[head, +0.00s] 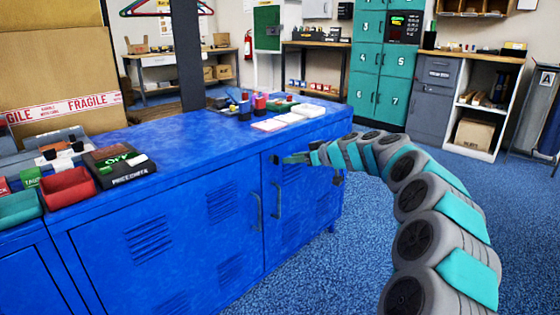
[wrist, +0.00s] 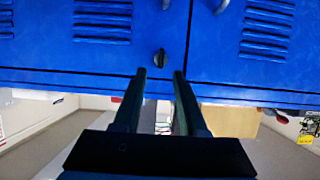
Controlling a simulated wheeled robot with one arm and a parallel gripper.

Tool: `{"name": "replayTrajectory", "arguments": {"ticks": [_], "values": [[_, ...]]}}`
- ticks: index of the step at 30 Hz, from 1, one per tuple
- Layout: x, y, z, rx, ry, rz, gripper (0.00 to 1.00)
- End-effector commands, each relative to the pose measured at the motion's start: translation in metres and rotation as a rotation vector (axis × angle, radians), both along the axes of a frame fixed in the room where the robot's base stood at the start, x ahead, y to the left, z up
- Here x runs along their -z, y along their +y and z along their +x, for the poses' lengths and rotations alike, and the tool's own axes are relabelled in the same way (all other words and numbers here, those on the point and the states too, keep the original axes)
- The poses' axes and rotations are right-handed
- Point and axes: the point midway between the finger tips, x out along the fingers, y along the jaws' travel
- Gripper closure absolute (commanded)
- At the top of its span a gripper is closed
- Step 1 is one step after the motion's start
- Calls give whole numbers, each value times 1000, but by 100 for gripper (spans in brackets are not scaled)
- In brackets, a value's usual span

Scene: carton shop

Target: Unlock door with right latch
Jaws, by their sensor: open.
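The blue cabinet (head: 205,220) has two louvered front doors meeting at a vertical seam, both closed. A small dark latch knob (wrist: 159,57) is on the right-hand door near its top edge and beside the seam. The wrist view shows the cabinet upside down, so this door (wrist: 95,45) is on the left there. My gripper (head: 285,159) reaches the upper front of this door from the right. In the wrist view my gripper (wrist: 160,74) is open and empty, its fingertips just short of the latch and roughly lined up with it. In the head view my gripper largely hides the latch.
Curved handles (head: 276,200) stick out on both doors near the seam. The cabinet top (head: 190,130) holds trays, small boxes and paper stacks. Teal lockers (head: 380,70) and a shelf unit (head: 485,100) stand behind. The blue carpet (head: 300,270) in front is clear.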

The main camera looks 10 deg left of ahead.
Motion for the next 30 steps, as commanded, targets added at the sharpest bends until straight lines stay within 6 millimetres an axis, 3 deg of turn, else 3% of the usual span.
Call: {"name": "replayTrajectory", "arguments": {"ticks": [12,28,30], "values": [[20,39,29,-2,1,-2,59],[25,49,36,-2,1,0,59],[25,49,36,-2,1,0,67]]}}
